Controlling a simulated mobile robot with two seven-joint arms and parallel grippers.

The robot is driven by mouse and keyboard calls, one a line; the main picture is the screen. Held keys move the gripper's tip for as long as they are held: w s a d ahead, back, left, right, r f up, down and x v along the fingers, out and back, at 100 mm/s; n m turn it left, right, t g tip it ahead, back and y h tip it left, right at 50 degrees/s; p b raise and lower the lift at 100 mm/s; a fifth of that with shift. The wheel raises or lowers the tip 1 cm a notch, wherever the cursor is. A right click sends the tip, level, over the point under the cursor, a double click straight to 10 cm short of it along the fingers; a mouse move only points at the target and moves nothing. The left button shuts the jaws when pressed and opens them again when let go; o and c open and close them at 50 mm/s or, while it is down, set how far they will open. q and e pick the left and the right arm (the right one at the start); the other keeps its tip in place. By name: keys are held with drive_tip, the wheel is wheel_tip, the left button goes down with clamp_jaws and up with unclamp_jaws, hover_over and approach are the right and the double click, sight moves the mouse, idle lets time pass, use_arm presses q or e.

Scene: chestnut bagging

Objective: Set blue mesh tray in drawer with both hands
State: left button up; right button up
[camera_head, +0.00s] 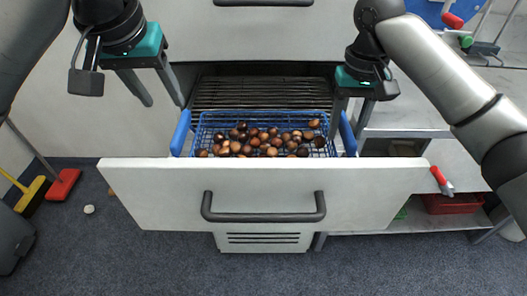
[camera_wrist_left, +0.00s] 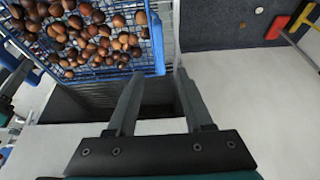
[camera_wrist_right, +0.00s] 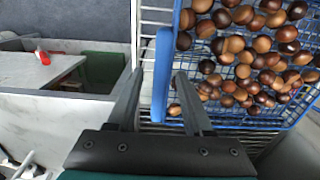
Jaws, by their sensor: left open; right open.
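The blue mesh tray (camera_head: 205,122) lies in the open drawer (camera_head: 265,185) and holds many brown chestnuts. It also shows in the left wrist view (camera_wrist_left: 140,62) and in the right wrist view (camera_wrist_right: 230,122). My left gripper (camera_head: 167,105) is open above the left end of the tray, just behind its blue left handle (camera_head: 181,132). My right gripper (camera_head: 345,122) is open at the right end, close to the blue right handle (camera_head: 348,133). In the right wrist view the handle (camera_wrist_right: 162,75) reaches between the fingertips. Whether the fingers touch the handles I cannot tell.
The drawer's front panel has a dark bar handle (camera_head: 263,207). A closed drawer (camera_head: 262,35) is just above. At right is a shelf with a red-handled tool (camera_head: 441,180) and a red bin (camera_head: 452,203). Brushes (camera_head: 63,184) stand on the floor at left.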

drive_tip(key=shift+r, duration=0.2)
use_arm(q)
drive_tip(key=shift+s+r, duration=0.2)
drive_tip(key=shift+r, duration=0.25)
use_arm(e)
wheel_tip(320, 180, up, 12)
drive_tip(key=shift+f, duration=0.15)
drive_tip(key=shift+s, duration=0.1)
idle(0.5)
